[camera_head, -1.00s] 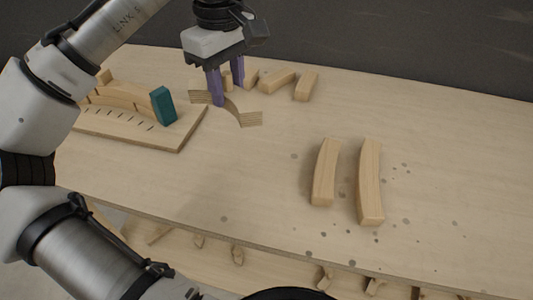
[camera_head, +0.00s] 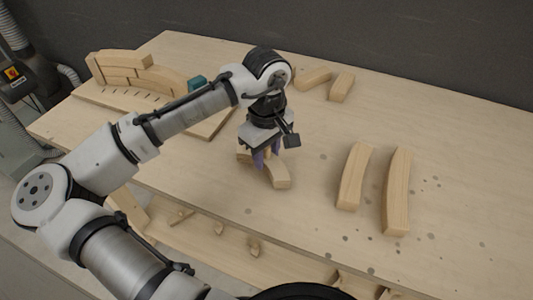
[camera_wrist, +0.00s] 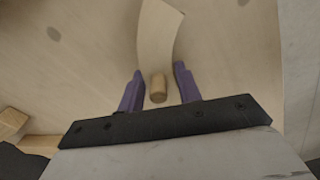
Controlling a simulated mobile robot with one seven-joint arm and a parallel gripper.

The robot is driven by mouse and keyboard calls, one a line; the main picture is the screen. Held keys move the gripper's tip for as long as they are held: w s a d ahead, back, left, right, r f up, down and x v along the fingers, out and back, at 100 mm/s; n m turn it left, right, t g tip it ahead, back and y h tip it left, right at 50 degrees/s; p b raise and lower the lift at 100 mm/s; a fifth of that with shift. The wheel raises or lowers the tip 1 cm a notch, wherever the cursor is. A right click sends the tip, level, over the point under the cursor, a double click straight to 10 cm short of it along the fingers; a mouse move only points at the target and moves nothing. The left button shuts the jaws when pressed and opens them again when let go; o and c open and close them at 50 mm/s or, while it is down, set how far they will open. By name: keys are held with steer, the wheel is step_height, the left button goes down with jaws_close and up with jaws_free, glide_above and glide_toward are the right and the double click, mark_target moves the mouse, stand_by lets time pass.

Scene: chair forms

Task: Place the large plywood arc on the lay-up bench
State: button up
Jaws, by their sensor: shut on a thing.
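The plywood arc (camera_head: 277,178) is a pale curved piece at my gripper, near the middle of the bench in the head view. It also shows in the wrist view (camera_wrist: 159,32), running up from between the fingers. My gripper (camera_head: 266,160) points down with its purple fingers on either side of the arc and is shut on it. A short wooden peg (camera_wrist: 158,88) shows between the fingers in the wrist view. The arc is close over the bench (camera_head: 300,225); I cannot tell if it touches. My fingers hide part of it.
A board (camera_head: 215,122) at the left carries curved blocks (camera_head: 120,68) and a teal block (camera_head: 197,83). Two curved blocks (camera_head: 354,176) (camera_head: 397,190) lie at the right. More blocks (camera_head: 342,86) lie at the back. The bench is clear at the far right.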

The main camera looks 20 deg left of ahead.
steer(key=shift+f, duration=0.4)
steer(key=shift+f, duration=0.1)
steer(key=o, duration=1)
step_height(320, 180, up, 12)
steer(key=shift+r+b, duration=0.15)
steer(key=shift+b, duration=0.2)
